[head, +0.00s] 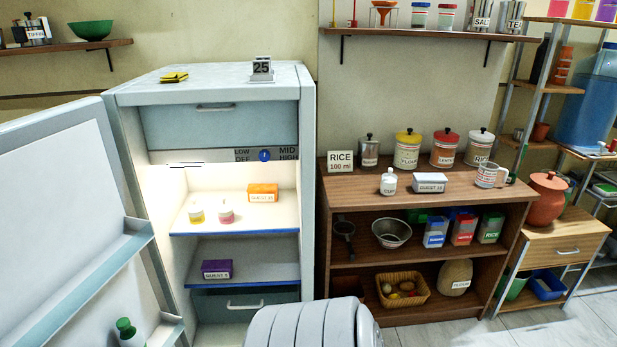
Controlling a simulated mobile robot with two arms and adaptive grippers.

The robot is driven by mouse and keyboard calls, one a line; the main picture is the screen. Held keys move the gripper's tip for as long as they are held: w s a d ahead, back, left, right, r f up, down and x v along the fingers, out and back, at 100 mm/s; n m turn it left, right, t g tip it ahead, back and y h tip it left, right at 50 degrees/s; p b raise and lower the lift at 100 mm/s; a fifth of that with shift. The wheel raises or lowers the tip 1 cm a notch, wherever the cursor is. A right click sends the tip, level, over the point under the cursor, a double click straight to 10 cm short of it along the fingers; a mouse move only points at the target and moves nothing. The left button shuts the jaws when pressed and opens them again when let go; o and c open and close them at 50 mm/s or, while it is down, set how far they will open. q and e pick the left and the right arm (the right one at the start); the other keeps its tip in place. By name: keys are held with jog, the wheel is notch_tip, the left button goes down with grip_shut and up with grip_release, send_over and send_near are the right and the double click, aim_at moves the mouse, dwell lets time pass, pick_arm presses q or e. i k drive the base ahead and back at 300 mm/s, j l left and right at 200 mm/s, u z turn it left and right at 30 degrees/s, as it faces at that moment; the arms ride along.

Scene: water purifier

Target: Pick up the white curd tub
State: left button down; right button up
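Two small tubs stand side by side on the upper shelf of the open fridge. The left tub (196,214) is whitish with yellow on it, and the right tub (226,213) is whitish with pink on it. Their labels are too small to read, so I cannot tell which one, if either, is the curd tub. Neither of my grippers is in view.
The fridge door (60,220) stands open at the left. An orange box (262,192) is behind the tubs, and a purple box (217,269) is on the shelf below. A wooden shelf unit (335,210) with jars stands right of the fridge.

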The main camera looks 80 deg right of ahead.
aim_at(388, 188)
jog(key=z, duration=3.2)
jog(key=i+j+z, duration=0.45)
jog(key=i, duration=0.3)
